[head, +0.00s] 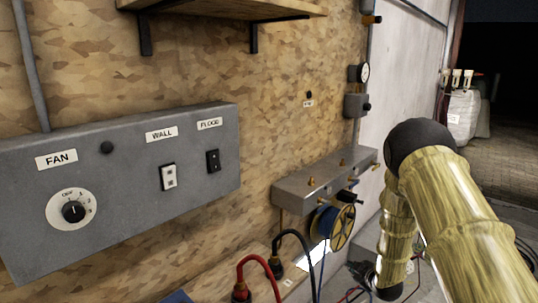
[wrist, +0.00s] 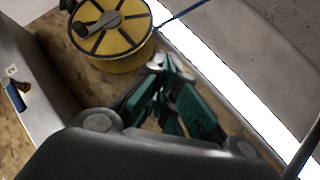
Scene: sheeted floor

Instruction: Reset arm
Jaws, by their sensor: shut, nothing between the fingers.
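My gripper (wrist: 168,72) shows in the wrist view with its teal-padded fingers together and nothing between them. It is over the chipboard and just below a yellow reel (wrist: 118,58) in that picture; I cannot tell the gap. In the head view my arm is on the right, bent, in front of the wall and floor. My gripper is mostly hidden there behind the arm links.
A grey panel (head: 130,210) with a FAN dial (head: 73,212) and two switches is on the chipboard wall at left. A grey manifold box (head: 320,183) and the reel (head: 343,227) are near my arm. Red (head: 241,290) and black (head: 278,265) cable plugs stand below. A shelf (head: 220,12) is above.

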